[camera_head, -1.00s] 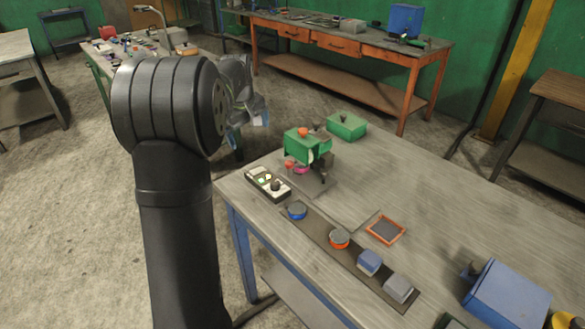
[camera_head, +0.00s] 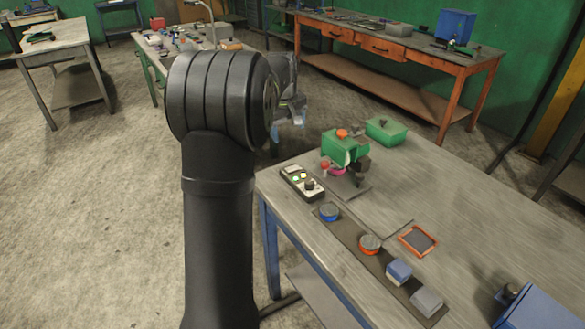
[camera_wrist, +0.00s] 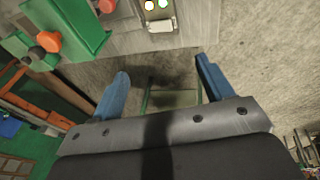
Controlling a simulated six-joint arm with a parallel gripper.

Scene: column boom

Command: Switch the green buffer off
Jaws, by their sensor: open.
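The green buffer (camera_head: 345,148) stands at the far left corner of the table, with an orange-red button on top. In the wrist view the green machine (camera_wrist: 85,22) is at the upper left. A control box (camera_head: 290,174) with a light panel, a lit green spot and a dark knob sits at the table edge in front of it. Part of the box (camera_wrist: 160,24) shows at the top of the wrist view, cut off by the frame. My gripper (camera_head: 296,108) is off the table's edge, left of the buffer. Its blue fingers (camera_wrist: 160,85) are apart, with nothing between them.
A dark strip with blue, orange and grey parts (camera_head: 370,243) lies along the table's front. An orange-framed tray (camera_head: 435,236), a green box (camera_head: 386,131) and a blue machine (camera_head: 540,308) also occupy the table (camera_head: 470,215). An orange workbench (camera_head: 400,57) stands behind.

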